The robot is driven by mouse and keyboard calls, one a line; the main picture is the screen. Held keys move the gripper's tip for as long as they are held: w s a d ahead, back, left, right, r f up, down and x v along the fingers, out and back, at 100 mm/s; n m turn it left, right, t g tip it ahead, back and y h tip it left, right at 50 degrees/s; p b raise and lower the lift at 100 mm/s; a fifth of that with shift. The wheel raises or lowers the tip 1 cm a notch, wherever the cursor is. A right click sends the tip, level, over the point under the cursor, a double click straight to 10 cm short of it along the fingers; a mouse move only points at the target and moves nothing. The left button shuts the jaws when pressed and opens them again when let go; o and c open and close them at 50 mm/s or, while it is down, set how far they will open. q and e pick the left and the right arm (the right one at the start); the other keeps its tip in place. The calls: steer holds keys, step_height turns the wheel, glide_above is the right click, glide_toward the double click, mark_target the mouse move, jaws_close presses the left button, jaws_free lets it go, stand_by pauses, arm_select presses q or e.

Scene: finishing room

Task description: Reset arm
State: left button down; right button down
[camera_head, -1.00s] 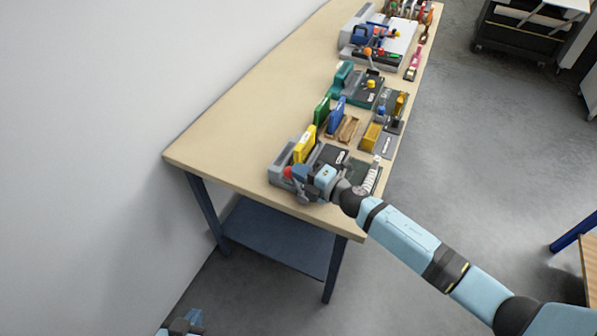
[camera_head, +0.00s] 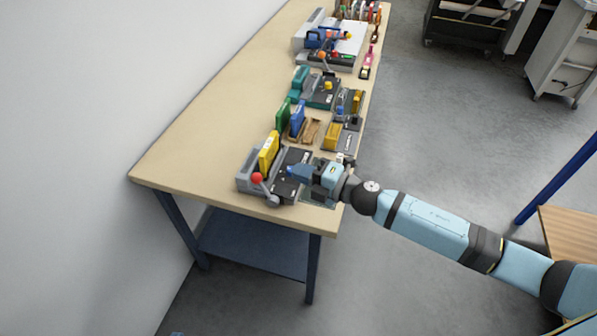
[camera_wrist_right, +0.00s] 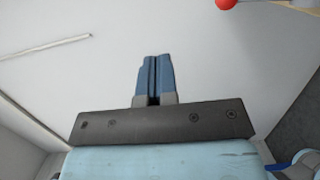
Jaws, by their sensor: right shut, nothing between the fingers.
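In the head view, a grey device (camera_head: 246,186) sits at the near end of the workbench. Its lever (camera_head: 265,189) carries a red ball knob (camera_head: 257,177) and leans up from a grey pivot at the device's front. My right gripper (camera_head: 292,170) is above the device, to the right of the knob and apart from it. Its blue fingers (camera_wrist_right: 152,78) are closed together and empty in the right wrist view. The red knob (camera_wrist_right: 226,3) also shows at that view's top edge. Only a sliver of my left gripper (camera_head: 177,333) shows at the bottom edge.
The wooden workbench (camera_head: 190,150) stands along a white wall and is bare on its left. A yellow block (camera_head: 269,150) is on the device; green and blue pieces and more devices stand beyond. Another wooden surface (camera_head: 570,235) is at the right.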

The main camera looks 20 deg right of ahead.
steer(key=shift+s, duration=0.1)
steer(key=s+d+f+m+h, duration=0.2)
steer(key=s+f+m+h, duration=0.2)
steer(key=s+f+m, duration=0.4)
steer(key=s+d+f+m+g+h, duration=0.1)
steer(key=s+f+m+h, duration=0.4)
steer(key=s+f+m, duration=0.4)
steer(key=s+m, duration=0.7)
steer(key=shift+s+d+f+g, duration=0.15)
steer(key=shift+d+f+g, duration=0.15)
steer(key=shift+d, duration=0.1)
